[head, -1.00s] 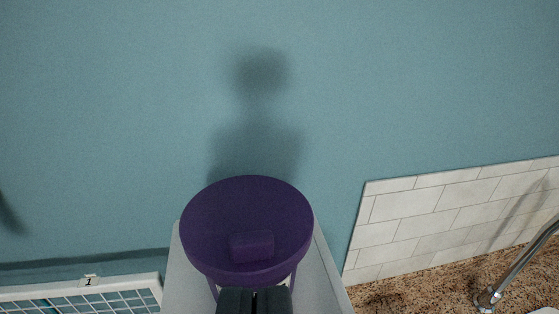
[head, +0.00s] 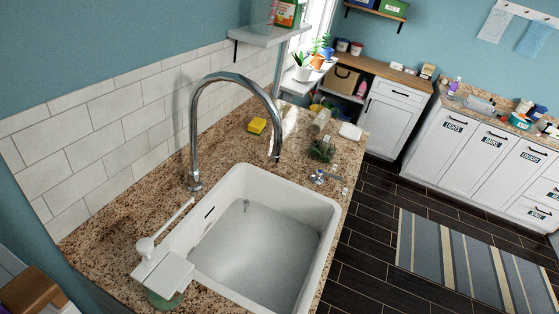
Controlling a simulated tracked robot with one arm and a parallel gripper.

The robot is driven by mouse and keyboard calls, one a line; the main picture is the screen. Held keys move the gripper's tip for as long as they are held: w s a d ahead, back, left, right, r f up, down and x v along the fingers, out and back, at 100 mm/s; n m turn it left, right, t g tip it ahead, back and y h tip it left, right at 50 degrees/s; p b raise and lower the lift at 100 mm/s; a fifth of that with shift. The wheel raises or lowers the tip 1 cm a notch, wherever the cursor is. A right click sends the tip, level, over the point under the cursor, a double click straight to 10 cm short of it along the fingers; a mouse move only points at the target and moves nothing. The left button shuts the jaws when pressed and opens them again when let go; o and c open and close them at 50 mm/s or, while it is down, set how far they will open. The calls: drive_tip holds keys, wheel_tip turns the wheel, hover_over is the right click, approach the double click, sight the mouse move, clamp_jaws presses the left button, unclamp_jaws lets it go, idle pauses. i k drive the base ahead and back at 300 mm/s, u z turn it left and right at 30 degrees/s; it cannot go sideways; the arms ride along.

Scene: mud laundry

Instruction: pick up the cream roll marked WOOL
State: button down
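No roll with a readable WOOL mark shows in the head view. A small beige, roll-like object (head: 320,121) lies on the far end of the granite counter (head: 100,238), just behind a dark green thing (head: 322,150). It is too small to read any mark, so I cannot tell whether it is the cream roll. My gripper is not in view.
A white sink (head: 257,243) with a tall chrome faucet (head: 193,130) fills the near counter. A soap dispenser (head: 165,272) stands at its near left corner. A yellow sponge (head: 257,125) lies behind. Dark floor with a striped rug (head: 470,258) is open at right.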

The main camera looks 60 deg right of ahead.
sight(323, 118)
drive_tip(key=z, duration=1.9)
drive_tip(key=k, duration=0.65)
drive_tip(key=u, duration=0.85)
drive_tip(key=i, duration=0.95)
drive_tip(key=z, duration=0.05)
drive_tip(key=k, duration=0.45)
drive_tip(key=z, duration=1.5)
